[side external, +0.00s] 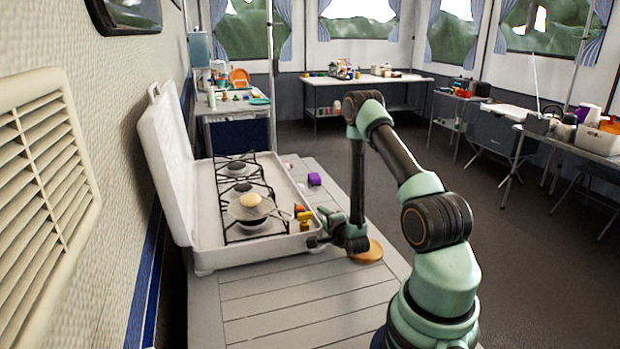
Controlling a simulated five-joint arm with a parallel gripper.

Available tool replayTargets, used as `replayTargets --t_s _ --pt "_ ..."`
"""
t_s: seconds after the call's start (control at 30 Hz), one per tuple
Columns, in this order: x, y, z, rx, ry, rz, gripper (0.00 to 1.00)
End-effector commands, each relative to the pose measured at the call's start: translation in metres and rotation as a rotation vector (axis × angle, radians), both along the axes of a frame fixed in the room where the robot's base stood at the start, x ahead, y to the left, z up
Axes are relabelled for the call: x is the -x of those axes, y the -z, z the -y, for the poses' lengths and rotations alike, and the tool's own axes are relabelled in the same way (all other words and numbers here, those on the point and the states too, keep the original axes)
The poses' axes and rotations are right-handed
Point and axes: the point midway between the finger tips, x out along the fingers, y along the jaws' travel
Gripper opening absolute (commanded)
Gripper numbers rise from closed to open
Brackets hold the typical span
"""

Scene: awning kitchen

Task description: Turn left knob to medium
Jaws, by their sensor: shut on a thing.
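A white camping stove (262,250) stands on the wooden table with its lid open against the wall side. My gripper (317,241) reaches the stove's front side near its closer corner, with its fingers shut at the place of the left knob. The knob itself is hidden by the fingers, so its setting cannot be read.
A pan (251,206) sits on the black burner grate. Small orange and yellow items (303,217) are at the stove's front edge.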

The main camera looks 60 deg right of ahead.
Motion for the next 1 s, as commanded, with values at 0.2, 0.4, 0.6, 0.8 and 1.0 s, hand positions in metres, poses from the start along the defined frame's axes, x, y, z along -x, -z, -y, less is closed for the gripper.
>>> replayTargets --t_s 0.2,0.4,0.6,0.8,1.0 --pt "0.0004 0.0028 -0.0005 0.027 0.0 0.026 0.0" --pt "0.0 0.0024 -0.0002 0.034 -0.001 0.033 0.0" --pt "-0.0003 0.0022 0.0001 0.034 -0.001 0.033 0.0" --pt "-0.0004 0.002 0.0002 0.034 -0.001 0.034 0.69" --pt "-0.0004 0.0018 0.0001 0.034 -0.001 0.034 0.69"
